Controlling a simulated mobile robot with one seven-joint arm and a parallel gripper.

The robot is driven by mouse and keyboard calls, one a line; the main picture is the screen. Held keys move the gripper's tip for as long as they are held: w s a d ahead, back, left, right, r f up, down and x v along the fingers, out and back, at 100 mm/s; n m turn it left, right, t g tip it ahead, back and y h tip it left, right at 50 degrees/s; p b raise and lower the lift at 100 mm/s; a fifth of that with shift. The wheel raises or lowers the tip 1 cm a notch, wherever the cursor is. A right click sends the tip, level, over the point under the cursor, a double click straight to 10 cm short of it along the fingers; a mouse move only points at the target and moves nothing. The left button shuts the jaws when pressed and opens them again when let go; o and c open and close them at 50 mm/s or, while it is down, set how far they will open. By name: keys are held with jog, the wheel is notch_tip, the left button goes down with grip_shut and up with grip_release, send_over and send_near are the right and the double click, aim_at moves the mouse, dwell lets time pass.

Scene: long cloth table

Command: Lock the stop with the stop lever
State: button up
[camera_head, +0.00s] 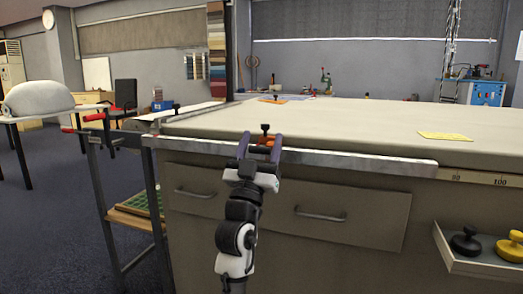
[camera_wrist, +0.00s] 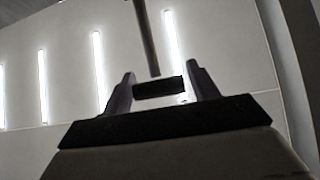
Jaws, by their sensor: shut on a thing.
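The stop (camera_head: 266,141) is a small orange-red block with a black knob on top, at the metal rail (camera_head: 330,160) along the table's front edge. My gripper (camera_head: 260,145) reaches up to it from below, with one purple finger on each side. In the wrist view, my gripper (camera_wrist: 160,88) has its fingers fairly wide apart, shut on a short black bar (camera_wrist: 158,88) that spans between them. This bar appears to be the stop lever. The fingers partly hide the stop, and I cannot tell the lever's exact angle from the head view.
The cloth table (camera_head: 350,118) is mostly clear, with a yellow paper (camera_head: 446,136) at right. Drawer handles (camera_head: 320,215) face me below the rail. An open tray (camera_head: 480,262) with black and yellow knobbed weights juts out at right. A metal side frame (camera_head: 105,195) stands at left.

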jog(key=shift+s+a+f, duration=0.1)
jog(key=shift+s+a, duration=0.05)
jog(key=shift+s, duration=0.15)
jog(key=o, duration=1.2)
jog(key=shift+o, duration=0.9)
notch_tip(320, 180, up, 20)
jog(key=p, duration=0.6)
jog(key=shift+a, duration=0.1)
